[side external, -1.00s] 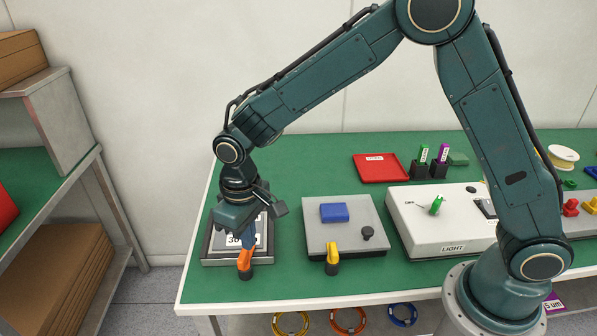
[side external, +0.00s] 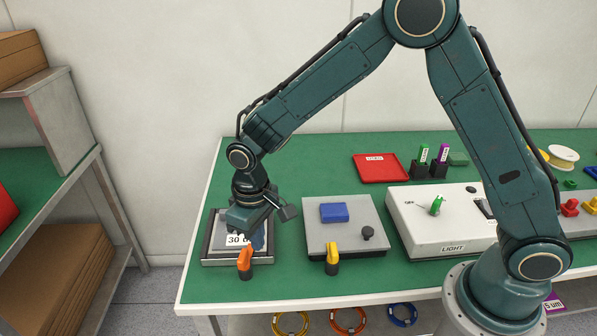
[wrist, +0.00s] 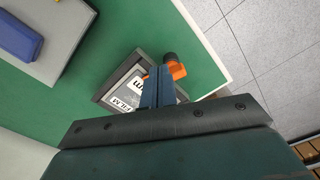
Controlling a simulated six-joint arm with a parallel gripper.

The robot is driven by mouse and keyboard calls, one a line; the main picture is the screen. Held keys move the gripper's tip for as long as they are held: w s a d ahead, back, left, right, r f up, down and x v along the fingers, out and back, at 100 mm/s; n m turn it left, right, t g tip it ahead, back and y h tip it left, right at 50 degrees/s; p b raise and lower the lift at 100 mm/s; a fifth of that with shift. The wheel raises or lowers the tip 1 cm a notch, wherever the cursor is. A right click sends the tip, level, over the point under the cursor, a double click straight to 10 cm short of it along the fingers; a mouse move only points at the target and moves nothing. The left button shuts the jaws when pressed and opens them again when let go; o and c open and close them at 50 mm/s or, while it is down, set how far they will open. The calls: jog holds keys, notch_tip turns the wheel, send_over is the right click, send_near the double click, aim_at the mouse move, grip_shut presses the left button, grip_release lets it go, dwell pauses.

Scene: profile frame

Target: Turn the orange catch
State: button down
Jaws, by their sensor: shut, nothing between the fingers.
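The orange catch (side external: 245,258) stands on a dark round post at the front edge of a grey frame (side external: 210,251) with a white label on it, at the left end of the green bench. The catch also shows in the wrist view (wrist: 177,71), just past my fingertips and to their right. My gripper (side external: 258,246) is shut and empty, above the framed plate and behind and slightly right of the catch. In the wrist view my fingers (wrist: 159,72) cover part of the plate and its label. I cannot tell whether a fingertip touches the catch.
A grey box (side external: 346,233) with a blue block (side external: 334,213), a dark knob and a yellow catch (side external: 332,252) stands to the right. Farther right is a white light box (side external: 450,243). A red tray (side external: 380,168) lies behind. Green bench is bare between the frame and grey box.

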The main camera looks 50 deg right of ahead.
jog(key=shift+f, duration=1.85)
jog(key=shift+w+a, duration=0.4)
jog(key=shift+w, duration=0.05)
jog(key=shift+s+a, duration=0.2)
jog(key=shift+a, duration=0.2)
dwell(0.9)
jog(key=shift+a, duration=0.55)
dwell(0.3)
jog(key=shift+s, duration=0.45)
jog(key=shift+r, duration=0.15)
jog(key=shift+r, duration=2.9)
